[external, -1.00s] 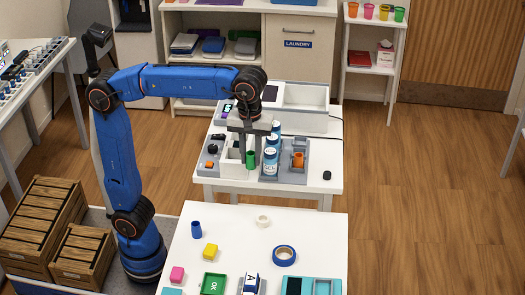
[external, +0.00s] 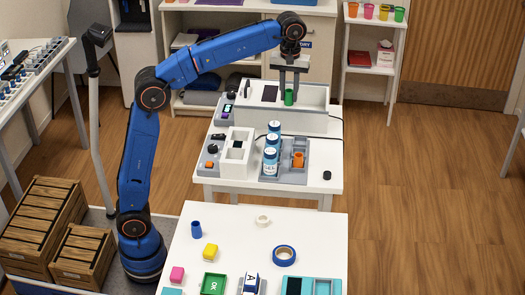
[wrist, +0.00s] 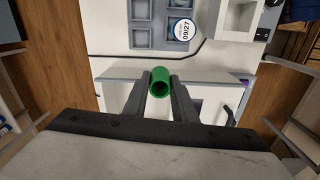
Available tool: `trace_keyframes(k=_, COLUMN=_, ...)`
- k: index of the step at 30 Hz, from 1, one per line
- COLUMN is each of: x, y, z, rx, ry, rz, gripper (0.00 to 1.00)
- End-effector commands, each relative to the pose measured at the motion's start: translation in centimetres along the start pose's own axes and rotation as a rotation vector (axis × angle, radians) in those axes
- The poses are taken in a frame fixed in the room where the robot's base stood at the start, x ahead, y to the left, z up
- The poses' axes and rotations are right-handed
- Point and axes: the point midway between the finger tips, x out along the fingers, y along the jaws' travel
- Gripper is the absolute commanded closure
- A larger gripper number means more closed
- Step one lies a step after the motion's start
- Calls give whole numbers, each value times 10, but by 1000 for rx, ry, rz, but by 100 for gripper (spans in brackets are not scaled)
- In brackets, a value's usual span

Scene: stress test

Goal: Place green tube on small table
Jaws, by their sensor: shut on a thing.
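My gripper (external: 290,82) is shut on the green tube (external: 289,97), which hangs between the fingertips. In the external view they show in front of the white open-topped box (external: 314,121) at the back of the middle white table (external: 322,178). The wrist view also shows the green tube (wrist: 161,76), with its open end visible between the dark fingers. The tube is held clear of the table. A nearer white table (external: 322,225) stands in front. I cannot tell which of the two is the small table.
The middle table bears a grey rack (external: 298,174) with blue-and-white cans and an orange tube, and a white holder (external: 237,153). The near table carries a blue tube (external: 196,229), tape rolls (external: 284,256) and coloured blocks. Open floor lies to the right.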

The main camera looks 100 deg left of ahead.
Motion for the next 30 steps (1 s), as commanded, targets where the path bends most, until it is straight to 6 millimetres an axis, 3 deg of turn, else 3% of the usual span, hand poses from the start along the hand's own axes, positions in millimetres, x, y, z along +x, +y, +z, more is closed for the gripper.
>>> trace_keyframes(k=1, x=0, y=-2, z=-20, rx=-12, ry=0, rz=-1, gripper=97)
trace_keyframes(k=6, x=-1, y=-14, z=-80, rx=-30, ry=0, rz=0, gripper=97)
trace_keyframes(k=15, x=20, y=-48, z=-182, rx=-74, ry=-1, rz=-1, gripper=97)
trace_keyframes(k=23, x=34, y=-80, z=-247, rx=-99, ry=0, rz=0, gripper=97)
trace_keyframes(k=30, x=104, y=-76, z=-295, rx=107, ry=-4, rz=-3, gripper=97)
